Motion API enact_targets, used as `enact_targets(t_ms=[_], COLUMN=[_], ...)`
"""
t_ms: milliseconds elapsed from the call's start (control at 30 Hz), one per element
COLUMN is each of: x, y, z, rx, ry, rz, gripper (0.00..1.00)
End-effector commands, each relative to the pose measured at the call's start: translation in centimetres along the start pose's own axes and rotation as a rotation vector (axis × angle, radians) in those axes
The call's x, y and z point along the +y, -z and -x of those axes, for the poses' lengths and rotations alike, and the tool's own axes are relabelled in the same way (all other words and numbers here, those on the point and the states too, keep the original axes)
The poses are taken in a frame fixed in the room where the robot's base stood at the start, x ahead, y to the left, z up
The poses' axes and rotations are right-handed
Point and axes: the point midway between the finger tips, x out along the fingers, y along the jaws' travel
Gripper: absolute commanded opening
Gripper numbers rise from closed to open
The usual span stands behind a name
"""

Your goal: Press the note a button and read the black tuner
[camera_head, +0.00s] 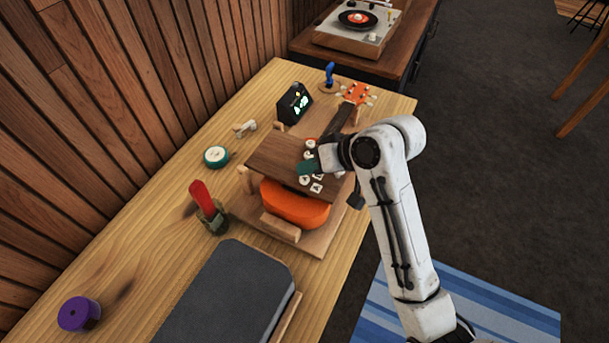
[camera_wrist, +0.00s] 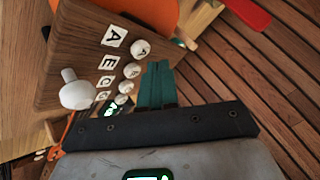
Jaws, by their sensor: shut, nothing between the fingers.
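The black tuner (camera_head: 295,103) stands upright at the far end of the bench with green marks lit on its screen; I cannot make out the reading. A dark wooden board (camera_head: 275,157) over the orange ukulele (camera_head: 293,205) carries white round buttons and letter tiles. In the wrist view the A tile (camera_wrist: 114,36) has its button (camera_wrist: 140,48) beside it, and E, C and G follow in a row. My gripper's teal fingers (camera_wrist: 158,66) are shut and empty, with tips near the A button; I cannot tell whether they touch. The fingers (camera_head: 307,167) also show over the board in the head view.
A white knob (camera_wrist: 77,90) stands up from the board. On the bench are a teal-rimmed round item (camera_head: 216,157), a red-handled tool in a holder (camera_head: 208,207), a purple roll (camera_head: 78,314) and a dark grey case (camera_head: 230,300). A turntable (camera_head: 357,22) stands beyond.

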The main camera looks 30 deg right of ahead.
Motion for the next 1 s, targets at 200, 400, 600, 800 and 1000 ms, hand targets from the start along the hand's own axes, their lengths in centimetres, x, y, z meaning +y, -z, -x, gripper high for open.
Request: enact_targets(t_ms=[200, 400, 600, 800, 1000], x=[-0.4, -1.3, -2.2, -2.6, -2.5], y=[0.4, 1.3, 2.1, 2.6, 2.5], z=[0.6, 1.8, 2.9, 3.6, 3.5], rx=[0.000, 0.000, 0.000, 0.000, 0.000], ry=[0.000, 0.000, 0.000, 0.000, 0.000], rz=[0.000, 0.000, 0.000, 0.000, 0.000], gripper=[0.00, 0.00, 0.00, 0.00, 0.00])
